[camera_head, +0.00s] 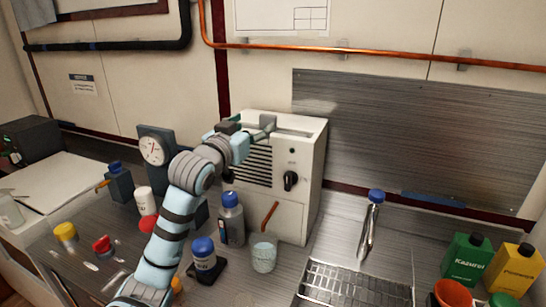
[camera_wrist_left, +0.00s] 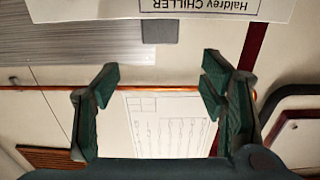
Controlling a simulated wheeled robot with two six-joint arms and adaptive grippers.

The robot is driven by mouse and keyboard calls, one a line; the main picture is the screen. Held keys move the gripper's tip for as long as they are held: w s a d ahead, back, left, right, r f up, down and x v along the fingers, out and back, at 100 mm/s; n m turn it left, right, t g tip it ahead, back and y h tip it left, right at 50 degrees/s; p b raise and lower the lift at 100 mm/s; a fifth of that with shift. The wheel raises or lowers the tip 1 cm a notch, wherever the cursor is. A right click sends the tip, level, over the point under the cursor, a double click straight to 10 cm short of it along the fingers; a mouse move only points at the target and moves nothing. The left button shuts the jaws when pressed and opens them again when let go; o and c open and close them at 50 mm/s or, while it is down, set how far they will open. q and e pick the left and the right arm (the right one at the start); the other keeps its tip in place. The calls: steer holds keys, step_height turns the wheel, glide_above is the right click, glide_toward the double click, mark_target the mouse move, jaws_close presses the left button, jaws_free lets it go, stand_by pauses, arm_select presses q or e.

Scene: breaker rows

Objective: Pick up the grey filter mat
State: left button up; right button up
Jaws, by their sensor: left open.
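The white chiller box (camera_head: 290,205) stands on the bench against the back wall, with a slatted front and a black knob. A small grey piece, which looks like the grey filter mat (camera_head: 267,122), sticks up at its top. In the left wrist view a flat grey mat (camera_wrist_left: 160,31) juts from the chiller's edge beside its label. My left gripper (camera_head: 236,122) is over the chiller's top left, close to the mat. In the wrist view its fingers (camera_wrist_left: 160,78) are wide apart, with nothing between them. The mat's lower part is hidden. My right gripper is not in view.
A dial gauge (camera_head: 155,150) stands left of the chiller. A dark bottle (camera_head: 231,220), a blue-capped jar (camera_head: 204,255) and a glass (camera_head: 264,254) stand in front. A wire rack (camera_head: 355,287) lies at the front right. A copper pipe (camera_head: 380,54) runs along the wall.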

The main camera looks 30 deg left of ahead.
mark_target(267, 121)
arm_select(q)
steer(key=w, duration=0.3)
steer(key=w+f, duration=0.1)
steer(key=w, duration=0.5)
steer(key=shift+w+a+f+p, duration=0.1)
steer(key=shift+a+f+p, duration=0.2)
steer(key=shift+p, duration=0.05)
steer(key=shift+w, duration=0.45)
steer(key=c, duration=0.4)
jaws_close()
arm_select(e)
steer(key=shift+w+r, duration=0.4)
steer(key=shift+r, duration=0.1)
